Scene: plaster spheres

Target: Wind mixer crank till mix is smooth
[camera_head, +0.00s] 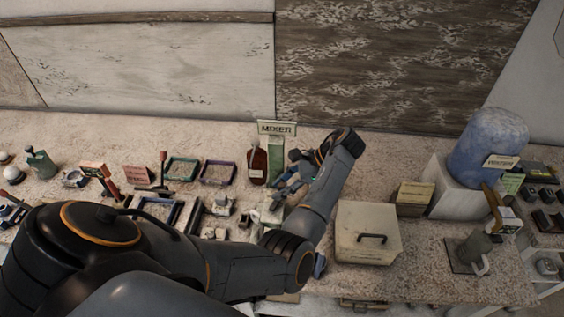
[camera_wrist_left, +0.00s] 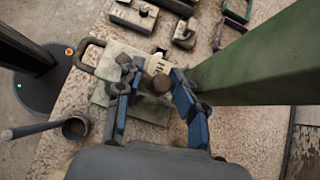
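The mixer's sign (camera_head: 277,128) tops a green post (camera_head: 276,150) in the middle of the bench. The post also shows large at the right of the left wrist view (camera_wrist_left: 255,55). My left gripper (camera_head: 288,184) is beside the post, partly hidden by my own arm. In the left wrist view its blue-sided fingers (camera_wrist_left: 150,78) are apart. A brown round knob (camera_wrist_left: 160,84) shows between them, closer to the right finger, with a visible gap on the left. I cannot tell whether a finger touches it. The mix itself is not visible. My right gripper is not in view.
A dark red bottle (camera_head: 257,167) stands just left of the post. A lidded box (camera_head: 367,234) with a handle is to the right, by a smaller box (camera_head: 413,199) and a blue tank (camera_head: 487,147). Coloured trays (camera_head: 217,173) and small tools crowd the left.

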